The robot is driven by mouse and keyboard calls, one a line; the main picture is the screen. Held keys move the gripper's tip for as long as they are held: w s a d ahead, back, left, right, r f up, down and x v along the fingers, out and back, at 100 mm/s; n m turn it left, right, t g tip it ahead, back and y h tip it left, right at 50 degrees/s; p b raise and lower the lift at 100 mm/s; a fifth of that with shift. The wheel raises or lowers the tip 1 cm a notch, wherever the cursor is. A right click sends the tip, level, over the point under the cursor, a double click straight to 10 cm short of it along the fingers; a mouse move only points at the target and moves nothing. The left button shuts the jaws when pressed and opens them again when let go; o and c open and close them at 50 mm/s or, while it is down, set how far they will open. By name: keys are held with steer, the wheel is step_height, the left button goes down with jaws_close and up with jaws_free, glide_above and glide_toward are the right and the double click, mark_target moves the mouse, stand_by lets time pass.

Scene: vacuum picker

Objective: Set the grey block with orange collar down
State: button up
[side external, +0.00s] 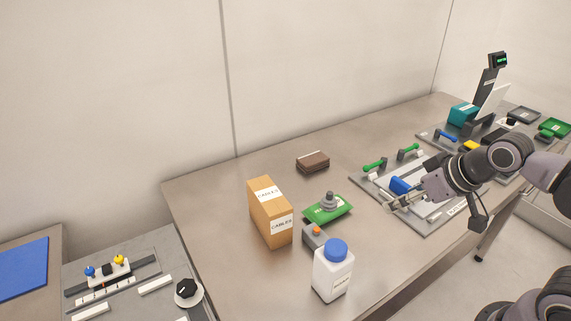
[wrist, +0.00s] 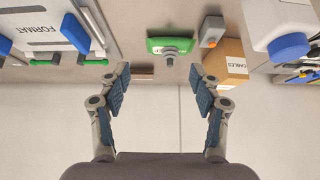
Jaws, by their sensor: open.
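The grey block with orange collar (side external: 314,235) stands on the table between the cables carton and the white bottle, its lower part partly hidden by the bottle in the side view. In the wrist view it (wrist: 211,32) shows at the upper right, beside the carton. My gripper (side external: 390,207) is open over the near left part of the grey fixture plate, to the right of the block and apart from it. In the wrist view the two blue-padded fingers (wrist: 160,80) are spread with nothing between them.
A green packet (side external: 340,211) with a grey stepped piece on top lies just behind the block. The carton (side external: 268,222) and blue-capped bottle (side external: 333,275) stand close to it. A brown wallet-like item (side external: 313,161) lies further back. The fixture plate (side external: 432,228) has green handles.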

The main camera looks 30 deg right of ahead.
steer(key=w+a+f+g, duration=0.1)
steer(key=w+a, duration=0.4)
steer(key=a, duration=0.1)
steer(key=g, duration=0.1)
glide_toward(317, 232)
steer(key=shift+g, duration=0.3)
steer(key=shift+x, duration=5.65)
steer(key=shift+w+d, duration=0.1)
steer(key=shift+w, duration=0.1)
steer(key=shift+r, duration=0.1)
jaws_close()
steer(key=shift+r, duration=0.15)
